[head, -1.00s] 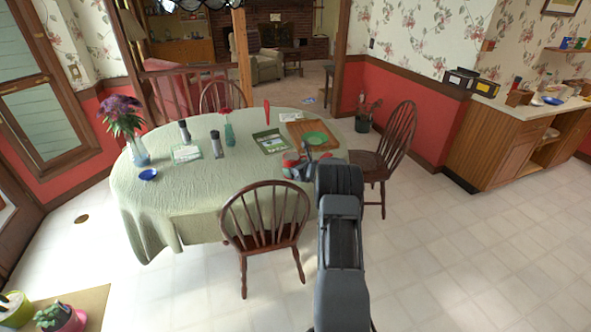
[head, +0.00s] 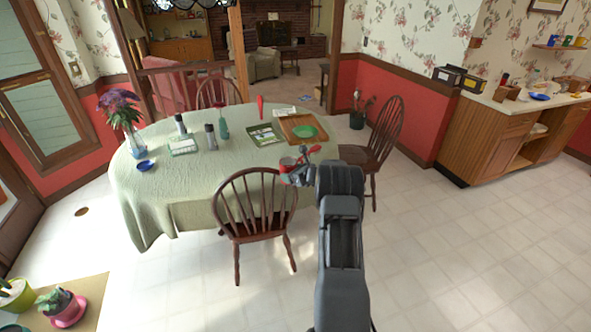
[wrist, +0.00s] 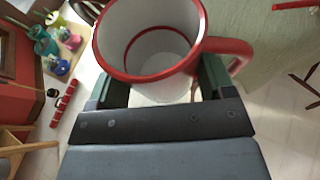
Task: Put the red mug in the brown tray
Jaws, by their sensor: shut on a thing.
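In the head view the mug (head: 287,162) shows small at the end of my arm, in front of the table's near right edge. My gripper (head: 299,173) is shut on it. The brown tray (head: 290,121) lies flat on the far right part of the table, beyond my gripper. A green plate (head: 305,131) lies on the tray.
One chair (head: 254,207) stands at the near side, another (head: 385,140) at the right. Open floor lies right of my arm.

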